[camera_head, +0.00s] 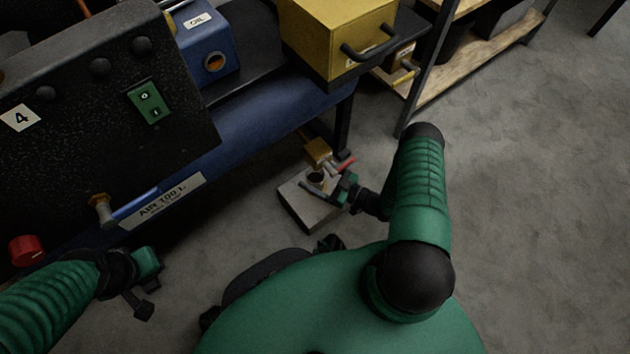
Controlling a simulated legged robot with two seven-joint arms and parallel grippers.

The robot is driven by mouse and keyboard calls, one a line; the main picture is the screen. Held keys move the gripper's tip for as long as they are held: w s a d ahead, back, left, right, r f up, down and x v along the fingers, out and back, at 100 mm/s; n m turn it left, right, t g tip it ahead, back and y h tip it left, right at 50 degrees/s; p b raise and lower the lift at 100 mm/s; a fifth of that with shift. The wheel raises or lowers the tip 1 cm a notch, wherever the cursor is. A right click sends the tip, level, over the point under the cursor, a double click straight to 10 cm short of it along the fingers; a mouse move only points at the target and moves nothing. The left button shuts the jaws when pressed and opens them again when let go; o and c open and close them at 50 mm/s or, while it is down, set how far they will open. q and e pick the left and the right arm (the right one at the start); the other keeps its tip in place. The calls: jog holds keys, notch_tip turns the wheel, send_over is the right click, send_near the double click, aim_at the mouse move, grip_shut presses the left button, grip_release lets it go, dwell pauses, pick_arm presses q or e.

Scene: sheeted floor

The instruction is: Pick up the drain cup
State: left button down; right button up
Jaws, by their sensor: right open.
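The drain cup (316,176) is a small, dark-mouthed cup standing on a grey block (303,212) on the floor, below a brass fitting (317,150). My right gripper (321,181) reaches in from the right, low over the block. Its jaws are open, with the cup between or very near the fingers; contact cannot be made out at this size. My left gripper (142,290) hangs at the lower left, away from the cup, and its jaw opening is unclear.
A blue tank (270,125) and a black panel (75,115) with a green switch (149,102) fill the left. A red lever (346,162) sits close to my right gripper. A yellow box (335,35) stands above. The floor at right (540,200) is clear.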

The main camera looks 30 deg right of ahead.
jog(key=c, duration=1.6)
